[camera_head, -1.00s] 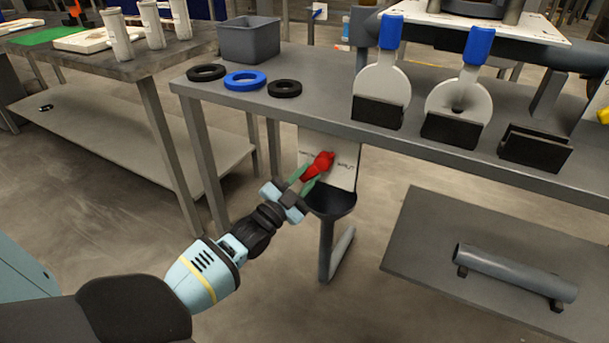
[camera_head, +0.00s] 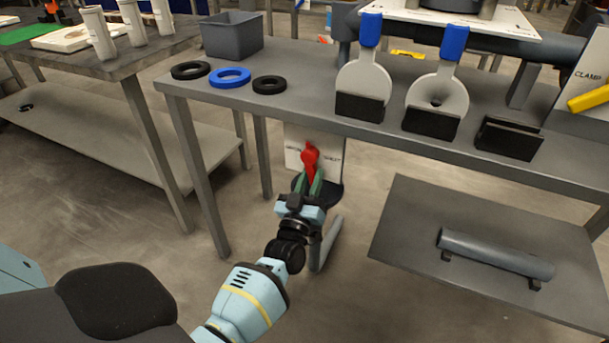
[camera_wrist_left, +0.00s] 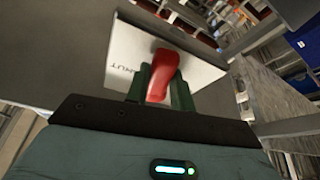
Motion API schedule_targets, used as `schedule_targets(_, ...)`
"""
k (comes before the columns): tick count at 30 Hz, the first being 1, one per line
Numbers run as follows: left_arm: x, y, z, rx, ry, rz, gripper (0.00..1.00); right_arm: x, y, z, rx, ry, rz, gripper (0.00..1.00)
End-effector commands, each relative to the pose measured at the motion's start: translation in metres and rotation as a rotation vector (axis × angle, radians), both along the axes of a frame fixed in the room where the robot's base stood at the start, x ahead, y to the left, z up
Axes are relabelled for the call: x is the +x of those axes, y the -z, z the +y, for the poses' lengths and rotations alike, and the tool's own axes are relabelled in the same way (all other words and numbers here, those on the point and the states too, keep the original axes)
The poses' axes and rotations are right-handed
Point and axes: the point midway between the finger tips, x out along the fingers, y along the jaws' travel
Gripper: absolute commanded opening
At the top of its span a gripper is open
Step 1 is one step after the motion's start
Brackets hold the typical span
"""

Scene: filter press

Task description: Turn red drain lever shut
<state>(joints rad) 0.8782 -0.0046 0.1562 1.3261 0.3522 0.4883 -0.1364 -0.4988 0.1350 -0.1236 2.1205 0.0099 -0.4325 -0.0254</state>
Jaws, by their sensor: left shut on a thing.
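The red drain lever (camera_head: 309,158) is on a white labelled plate (camera_head: 333,158) below the front edge of the bench. In the head view the lever stands roughly upright, its lower end between my left gripper's fingers. My left gripper (camera_head: 308,183) is shut on the lever from below, with the green fingers on either side of it. The left wrist view shows the red lever (camera_wrist_left: 163,76) between the two fingers, in front of the plate (camera_wrist_left: 200,72) where part of the word "SHUT" can be read. My right gripper is not in view.
A dark funnel (camera_head: 331,193) on a stand is just behind my left gripper. The bench (camera_head: 300,100) above carries rings, two blue-handled plates (camera_head: 363,80) and a dark holder (camera_head: 509,138). A low shelf with a grey pipe (camera_head: 495,253) is at the right.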

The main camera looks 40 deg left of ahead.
Motion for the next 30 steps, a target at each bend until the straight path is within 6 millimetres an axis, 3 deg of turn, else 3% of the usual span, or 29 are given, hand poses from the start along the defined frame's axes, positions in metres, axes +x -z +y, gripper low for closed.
schedule_targets(15,0.005,-0.011,-0.02,-0.406,0.001,-0.097,0.0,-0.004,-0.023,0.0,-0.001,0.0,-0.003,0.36)
schedule_targets(30,0.006,-0.014,-0.024,-0.53,0.001,-0.126,0.0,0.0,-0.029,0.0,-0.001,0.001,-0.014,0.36)
